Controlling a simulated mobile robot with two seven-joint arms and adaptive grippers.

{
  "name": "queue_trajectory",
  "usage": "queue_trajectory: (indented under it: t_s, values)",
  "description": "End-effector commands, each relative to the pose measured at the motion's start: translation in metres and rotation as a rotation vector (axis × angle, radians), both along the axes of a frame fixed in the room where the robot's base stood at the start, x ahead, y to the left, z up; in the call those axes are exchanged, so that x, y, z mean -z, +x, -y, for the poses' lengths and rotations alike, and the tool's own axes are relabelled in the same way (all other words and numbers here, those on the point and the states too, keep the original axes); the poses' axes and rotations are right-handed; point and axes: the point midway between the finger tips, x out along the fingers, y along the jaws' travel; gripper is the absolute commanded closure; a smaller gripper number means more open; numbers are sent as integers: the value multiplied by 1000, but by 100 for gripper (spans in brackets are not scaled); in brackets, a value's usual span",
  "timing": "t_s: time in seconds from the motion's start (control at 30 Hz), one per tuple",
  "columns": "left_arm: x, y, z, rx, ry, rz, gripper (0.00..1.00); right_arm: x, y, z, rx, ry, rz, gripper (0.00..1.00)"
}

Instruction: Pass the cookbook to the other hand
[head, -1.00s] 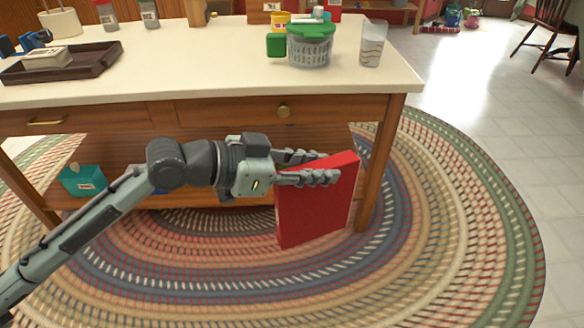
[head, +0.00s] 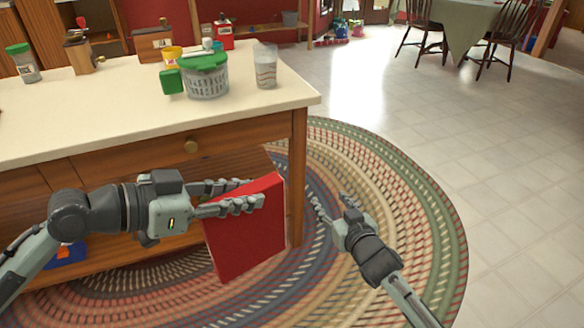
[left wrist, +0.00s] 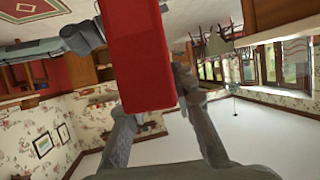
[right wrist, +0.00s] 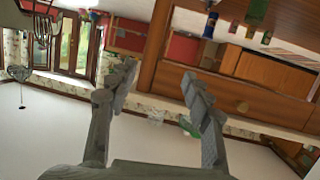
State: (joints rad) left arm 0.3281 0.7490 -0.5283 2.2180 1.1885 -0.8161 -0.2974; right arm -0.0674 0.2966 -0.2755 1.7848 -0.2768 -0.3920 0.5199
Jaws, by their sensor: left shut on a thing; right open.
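The red cookbook (head: 245,238) hangs in the air in front of the wooden table, held near its top edge. My left gripper (head: 244,194) is shut on it, with fingers on both sides. In the left wrist view the cookbook (left wrist: 138,55) fills the upper middle between the fingers (left wrist: 160,112). My right gripper (head: 333,200) is open and empty, a short way to the right of the cookbook and not touching it. In the right wrist view its fingers (right wrist: 160,85) stand wide apart with nothing between them; the cookbook is not visible there.
The table (head: 110,118) stands close behind the cookbook, its right front leg (head: 298,175) just behind. On it are a green-lidded basket (head: 207,78), a glass (head: 265,66) and several containers. A braided rug (head: 400,200) covers the floor; the right side is free.

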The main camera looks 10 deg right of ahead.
Motion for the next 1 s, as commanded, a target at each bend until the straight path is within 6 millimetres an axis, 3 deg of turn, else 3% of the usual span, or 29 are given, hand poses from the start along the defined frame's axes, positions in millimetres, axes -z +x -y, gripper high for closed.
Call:
queue_trajectory:
  t_s: [0.1, 0.23, 0.4, 0.5, 0.63, 0.73, 1.0]
  values:
    - [-2, 0, 0, -1, -3, 3, 100, -57, 34, -33, -121, 56, 190, 50]
    - [-2, 0, 0, -1, -3, 3, 100, -120, 53, -76, -308, 126, 379, 50]
    - [-2, 0, 0, -1, -3, 3, 100, -192, 47, -137, -672, 200, 564, 50]
    - [-2, 0, 0, -1, -2, 3, 100, -217, 28, -165, -918, 220, 598, 50]
    - [-2, 0, 0, -1, -2, 3, 100, -229, -2, -182, -1245, 212, 546, 50]
    - [-2, 0, 0, -1, -2, 3, 100, -228, -26, -178, -1477, 178, 431, 50]
    - [-2, 0, 0, -1, -2, 3, 100, -214, -65, -120, -1849, 52, -12, 50]
